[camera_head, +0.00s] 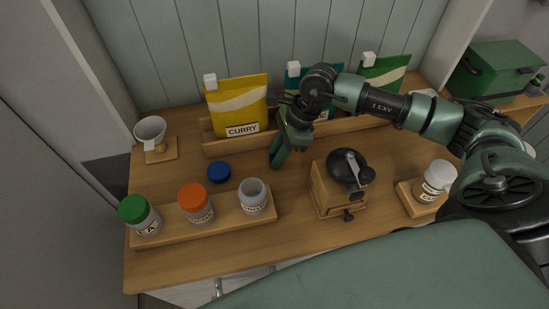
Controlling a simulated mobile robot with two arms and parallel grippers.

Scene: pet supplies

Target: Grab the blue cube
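I see no blue cube in the head view. The only plainly blue thing is a small round lid (219,172), lying on the wooden table behind the jar rack. My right arm reaches in from the right, and its gripper (279,153) points down over the table, right of the blue lid and apart from it. Whether its fingers are open or shut is unclear, and I see nothing held in it. My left gripper is not in view.
A rack (231,224) holds a green-lidded jar (141,215), an orange-lidded jar (196,204) and a lidless jar (253,197). A grinder (335,195) stands right of it. Yellow (240,96), teal (324,77) and green (393,67) bags stand behind. A white cup (151,130) is at left.

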